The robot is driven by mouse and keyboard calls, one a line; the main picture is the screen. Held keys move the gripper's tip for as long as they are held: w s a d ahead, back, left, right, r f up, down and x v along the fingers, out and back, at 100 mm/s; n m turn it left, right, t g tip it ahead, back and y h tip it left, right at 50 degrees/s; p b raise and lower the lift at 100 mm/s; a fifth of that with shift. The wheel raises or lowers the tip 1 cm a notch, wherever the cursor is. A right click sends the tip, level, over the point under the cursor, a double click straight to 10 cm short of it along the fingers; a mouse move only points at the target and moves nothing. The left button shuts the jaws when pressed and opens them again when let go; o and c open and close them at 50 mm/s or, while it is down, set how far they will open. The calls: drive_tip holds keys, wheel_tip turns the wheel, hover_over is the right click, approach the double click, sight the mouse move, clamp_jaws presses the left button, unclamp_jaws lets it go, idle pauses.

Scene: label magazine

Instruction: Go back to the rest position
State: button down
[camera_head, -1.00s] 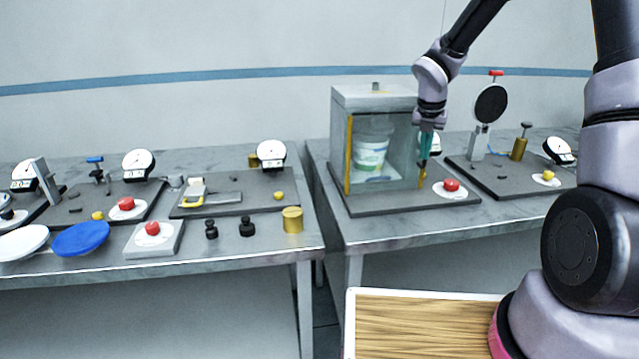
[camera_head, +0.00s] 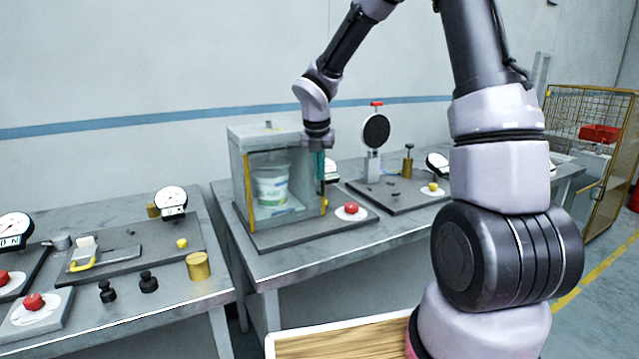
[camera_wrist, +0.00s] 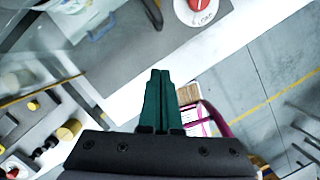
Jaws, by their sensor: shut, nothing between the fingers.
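My gripper (camera_head: 318,168) hangs at the right side of the clear chamber (camera_head: 277,205), which has a grey lid and holds a white tub with a green label (camera_head: 271,188). In the wrist view its two green fingers (camera_wrist: 157,80) are together, with nothing between them. Whether the fingers touch the chamber I cannot tell.
A red button (camera_head: 351,208) is on the plate right of the chamber. A black disc on a post (camera_head: 375,130) stands further right. Black weights (camera_head: 148,282) and a brass cylinder (camera_head: 198,266) sit on the left table. A wire cage (camera_head: 590,130) stands far right.

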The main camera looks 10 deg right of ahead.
drive_tip(key=s+d+r+m, duration=0.3)
drive_tip(key=s+r+m, duration=0.35)
drive_tip(key=r, duration=0.45)
drive_tip(key=s+d+r+m+t+y, duration=0.1)
drive_tip(key=s+r+m, duration=0.4)
drive_tip(key=s+m, duration=0.5)
drive_tip(key=s+d+r+m+t+y, duration=0.2)
drive_tip(key=s+m, duration=0.7)
drive_tip(key=m, duration=1)
wheel_tip(320, 180, up, 3)
drive_tip(key=shift+s+d+f+t, duration=0.15)
drive_tip(key=shift+s+d+t, duration=0.2)
drive_tip(key=shift+d+t, duration=0.45)
